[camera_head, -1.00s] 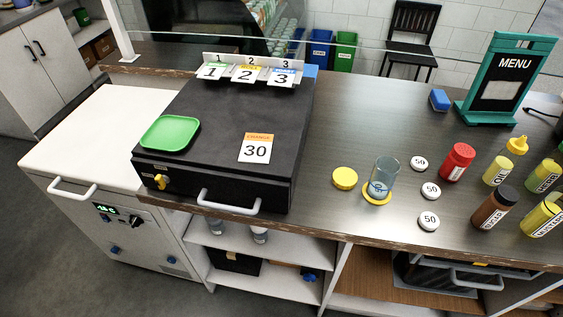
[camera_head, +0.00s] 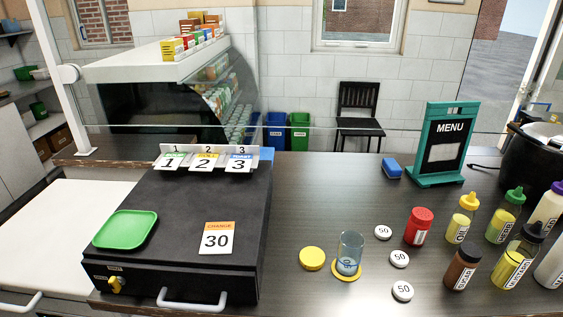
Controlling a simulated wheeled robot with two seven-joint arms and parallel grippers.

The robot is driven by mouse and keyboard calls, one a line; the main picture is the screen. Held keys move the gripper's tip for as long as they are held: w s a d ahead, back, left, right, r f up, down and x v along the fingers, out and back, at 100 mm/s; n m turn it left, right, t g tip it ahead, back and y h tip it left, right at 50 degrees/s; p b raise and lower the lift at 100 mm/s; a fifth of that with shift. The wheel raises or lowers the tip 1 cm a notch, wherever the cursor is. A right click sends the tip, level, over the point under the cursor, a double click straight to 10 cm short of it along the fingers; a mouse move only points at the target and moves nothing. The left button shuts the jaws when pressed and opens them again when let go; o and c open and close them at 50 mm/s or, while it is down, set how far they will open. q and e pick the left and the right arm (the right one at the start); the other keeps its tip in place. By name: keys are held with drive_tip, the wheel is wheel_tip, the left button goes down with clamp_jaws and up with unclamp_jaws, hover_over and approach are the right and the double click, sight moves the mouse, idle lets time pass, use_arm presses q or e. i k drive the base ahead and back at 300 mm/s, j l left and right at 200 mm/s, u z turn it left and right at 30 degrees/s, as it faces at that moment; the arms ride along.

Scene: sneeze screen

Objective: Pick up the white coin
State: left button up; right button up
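Three white coins marked 50 lie flat on the dark counter, right of the glass. The far coin (camera_head: 383,232), the middle coin (camera_head: 399,258) and the near coin (camera_head: 403,291) form a loose, slightly bent row. They lie apart from each other and nothing covers them. Neither of my grippers shows in the head view.
A glass (camera_head: 349,253) stands on a yellow disc, with another yellow disc (camera_head: 312,258) to its left. A red shaker (camera_head: 419,226) and several bottles stand right of the coins. The black cash box (camera_head: 190,255) holds a green tray (camera_head: 126,230). A clear screen stands behind the counter.

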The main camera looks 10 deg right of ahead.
sight(403, 291)
drive_tip(key=z, duration=1.15)
